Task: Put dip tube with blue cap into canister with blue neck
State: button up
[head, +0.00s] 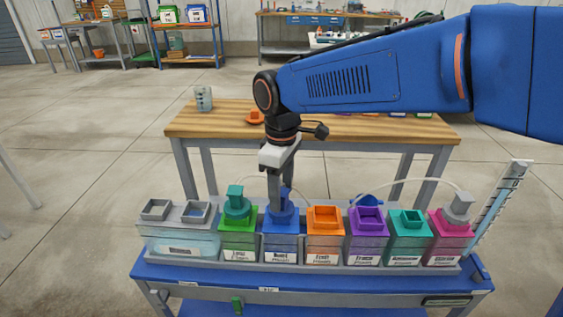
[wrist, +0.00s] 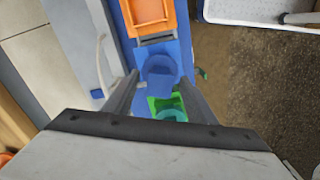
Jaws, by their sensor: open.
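The canister with the blue neck (head: 280,245) stands in the row on the blue bench, between a green and an orange canister. A dip tube with a blue cap (head: 283,208) stands upright at its neck; the cap also shows in the wrist view (wrist: 160,82). The tube below the cap is hidden, and the cap appears seated in the neck. My gripper (head: 278,200) points down over this canister. In the wrist view its open fingers (wrist: 160,98) are on either side of the blue cap; I cannot tell whether they touch it.
The green canister (head: 239,243) at left bears a teal cap. Orange (head: 325,245), purple (head: 367,245) and teal (head: 409,245) canisters stand at right, then a magenta one (head: 449,245) with a grey cap. Thin hoses arch behind. A wooden table (head: 350,128) stands beyond.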

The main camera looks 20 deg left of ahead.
notch_tip(320, 180, up, 16)
jog(key=shift+r, duration=0.25)
dwell(1.3)
